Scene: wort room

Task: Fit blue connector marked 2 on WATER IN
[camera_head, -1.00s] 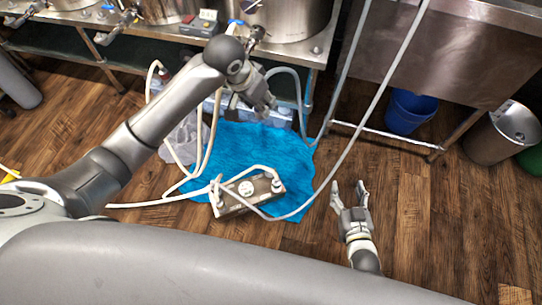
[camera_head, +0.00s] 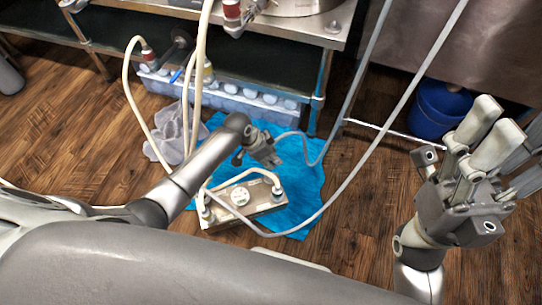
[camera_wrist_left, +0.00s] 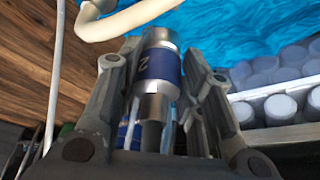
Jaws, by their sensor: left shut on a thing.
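My left gripper (camera_head: 262,152) reaches over the blue cloth, just above and behind a metal box (camera_head: 243,205). In the left wrist view the left gripper (camera_wrist_left: 165,95) is shut on the blue connector (camera_wrist_left: 158,65), a silver cylinder with a blue band marked 2. In the head view the connector is too small to make out, and a grey hose (camera_head: 312,158) runs from the gripper. The box has hose fittings at both ends and a white round disc on top. No WATER IN label is readable. My right gripper (camera_head: 490,130) is raised at the right, open and empty.
The blue cloth (camera_head: 305,185) lies on the wooden floor. Pale hoses (camera_head: 135,95) and a grey hose loop hang across the area. A crate (camera_head: 240,103) stands under the steel bench. A grey rag (camera_head: 175,135) lies left, a blue bucket (camera_head: 440,105) right.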

